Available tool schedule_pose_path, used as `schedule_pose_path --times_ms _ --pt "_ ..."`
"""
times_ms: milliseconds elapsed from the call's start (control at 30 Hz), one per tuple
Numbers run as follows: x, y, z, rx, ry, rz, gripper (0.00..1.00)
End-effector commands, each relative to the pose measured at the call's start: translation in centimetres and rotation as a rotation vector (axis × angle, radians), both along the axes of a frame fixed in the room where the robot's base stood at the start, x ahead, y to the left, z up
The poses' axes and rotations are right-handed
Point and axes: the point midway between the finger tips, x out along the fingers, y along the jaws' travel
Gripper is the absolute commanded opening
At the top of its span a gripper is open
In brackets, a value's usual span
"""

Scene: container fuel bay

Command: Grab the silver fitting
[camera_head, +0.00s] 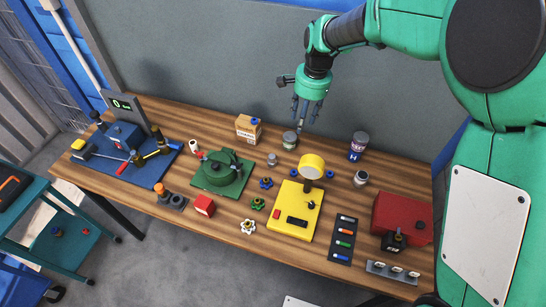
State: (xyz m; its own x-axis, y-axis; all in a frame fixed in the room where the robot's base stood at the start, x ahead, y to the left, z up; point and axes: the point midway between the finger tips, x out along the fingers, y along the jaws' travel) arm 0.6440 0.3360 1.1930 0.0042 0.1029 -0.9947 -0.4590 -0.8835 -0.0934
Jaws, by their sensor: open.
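My gripper (307,112) hangs over the back of the wooden table with its fingers pointing down. It is open, and no object is clearly seen between the fingers. Two small silvery pieces could be the silver fitting. One is a short piece (275,159) left of the yellow block, in front of a grey-green jar (289,140). The other is a rounder piece (361,178) right of the yellow block. I cannot tell which is the fitting. My gripper is above and behind both, apart from them.
A yellow block with a round dial (312,166) stands mid-table. A purple-and-white canister (357,146) and a cardboard box (248,128) stand at the back. A green fixture (221,173) is left, a red box (402,216) right. A grey wall (220,60) rises behind.

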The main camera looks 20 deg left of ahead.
Motion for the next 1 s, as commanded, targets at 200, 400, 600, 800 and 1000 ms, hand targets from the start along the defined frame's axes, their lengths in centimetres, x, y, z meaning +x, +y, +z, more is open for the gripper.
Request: schedule_pose_path --times_ms 200,400,600,800,1000 --pt "0.9 5.4 -5.2 -0.020 0.063 -0.050 0.45" --pt "1.0 8.7 -8.9 -0.035 0.100 -0.089 0.45" --pt "0.9 9.9 -10.3 -0.041 0.114 -0.106 0.45" --pt "0.9 10.0 -10.4 -0.041 0.114 -0.107 0.45" --pt "0.9 9.9 -10.5 -0.042 0.115 -0.107 0.45"
